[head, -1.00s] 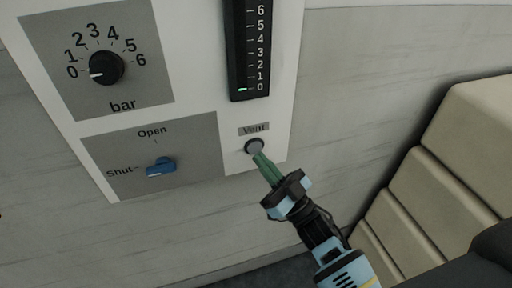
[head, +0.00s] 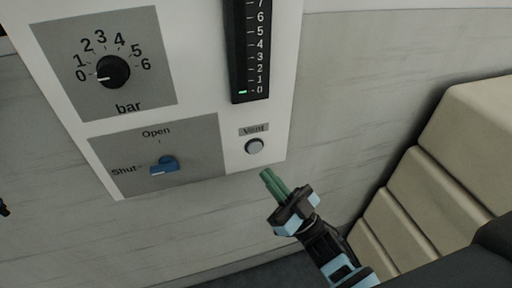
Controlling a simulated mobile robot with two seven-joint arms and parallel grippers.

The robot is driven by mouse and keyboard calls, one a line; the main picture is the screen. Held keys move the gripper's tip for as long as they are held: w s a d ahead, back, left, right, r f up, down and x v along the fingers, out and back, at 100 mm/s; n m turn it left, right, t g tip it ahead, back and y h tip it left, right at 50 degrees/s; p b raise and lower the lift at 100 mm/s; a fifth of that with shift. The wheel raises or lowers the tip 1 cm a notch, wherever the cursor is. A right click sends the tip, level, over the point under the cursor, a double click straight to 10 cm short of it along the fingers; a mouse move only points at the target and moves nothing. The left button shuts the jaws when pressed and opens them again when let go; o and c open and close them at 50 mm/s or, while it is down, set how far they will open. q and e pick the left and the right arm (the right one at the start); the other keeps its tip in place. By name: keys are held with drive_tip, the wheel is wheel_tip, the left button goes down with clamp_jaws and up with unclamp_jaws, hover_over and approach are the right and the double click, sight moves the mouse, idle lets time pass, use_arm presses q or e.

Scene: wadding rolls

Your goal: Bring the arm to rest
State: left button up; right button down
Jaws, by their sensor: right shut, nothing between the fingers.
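My right gripper (head: 267,177) is in the head view, with its green fingers closed together and nothing between them. It points up and left toward the panel (head: 271,22), a little below the Vent button (head: 254,147) and apart from it. The Vent button is round and grey, and it shows in full. My right arm comes in from the lower right. At the far left edge a small dark piece shows, too little to tell what it is.
The panel carries a black bar knob (head: 113,71) pointing at 0, a blue valve handle (head: 164,166) turned to Shut, and a dark gauge (head: 249,50) with a green mark at 0. Cream padded blocks (head: 430,180) stand at the right. Bare wall lies below the panel.

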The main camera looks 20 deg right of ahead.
use_arm(q)
drive_tip(key=shift+s, duration=0.15)
idle(0.3)
